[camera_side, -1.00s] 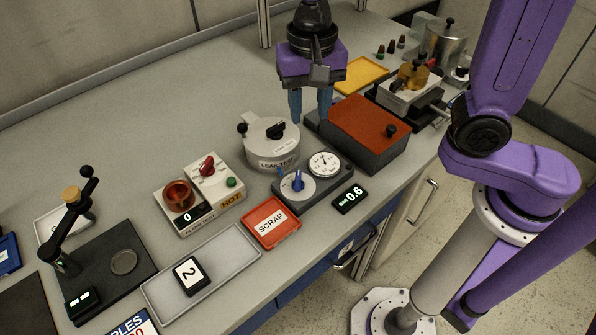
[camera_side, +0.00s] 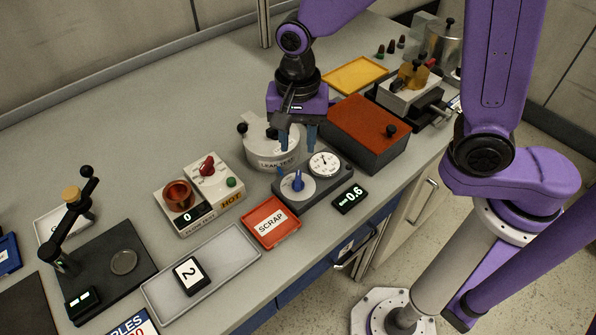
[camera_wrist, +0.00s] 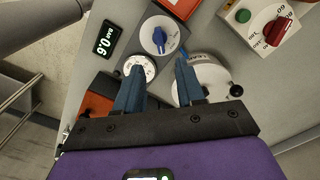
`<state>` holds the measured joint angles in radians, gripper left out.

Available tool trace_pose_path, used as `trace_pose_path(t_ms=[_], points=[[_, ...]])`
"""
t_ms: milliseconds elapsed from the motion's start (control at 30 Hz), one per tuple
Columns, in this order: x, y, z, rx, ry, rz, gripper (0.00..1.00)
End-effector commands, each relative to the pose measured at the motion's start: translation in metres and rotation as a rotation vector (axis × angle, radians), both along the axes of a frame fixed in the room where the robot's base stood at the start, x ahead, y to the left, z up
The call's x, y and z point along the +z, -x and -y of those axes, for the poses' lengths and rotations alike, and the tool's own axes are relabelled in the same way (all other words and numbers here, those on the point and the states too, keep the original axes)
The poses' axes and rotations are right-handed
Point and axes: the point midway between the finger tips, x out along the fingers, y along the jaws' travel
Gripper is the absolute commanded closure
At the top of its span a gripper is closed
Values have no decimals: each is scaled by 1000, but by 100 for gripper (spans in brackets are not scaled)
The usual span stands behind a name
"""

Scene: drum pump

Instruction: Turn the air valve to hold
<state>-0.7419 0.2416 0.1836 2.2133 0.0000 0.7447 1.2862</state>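The air valve is a blue pointer knob (camera_side: 297,181) on a pale round dial, on a dark grey box (camera_side: 318,186) beside a white pressure gauge (camera_side: 325,164). In the wrist view the blue knob (camera_wrist: 158,39) shows ahead of the fingertips, with nothing between them and it. My gripper (camera_side: 297,141) is above the leak test pot, behind the valve box and apart from the knob. In the wrist view its two blue fingers (camera_wrist: 157,72) are spread with nothing between them. A black display (camera_side: 349,199) beside the box reads 0.6 bar.
The round leak test pot (camera_side: 272,153) stands just behind the valve box. A brown-topped box (camera_side: 368,131) stands to the right, a red scrap tray (camera_side: 271,222) in front left, and a hot unit with a red knob (camera_side: 207,165) to the left.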

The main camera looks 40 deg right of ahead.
Motion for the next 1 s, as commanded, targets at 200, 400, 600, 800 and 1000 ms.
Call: trace_pose_path(t_ms=[200, 400, 600, 800, 1000], points=[[-40, 2, 1, 0, 4, -6, 62], [-71, 2, 1, 1, 3, -6, 62], [-91, 1, 0, 1, 1, -3, 62], [-100, 1, 0, 1, 1, -1, 62], [-101, 1, 0, 1, 0, 0, 62]])
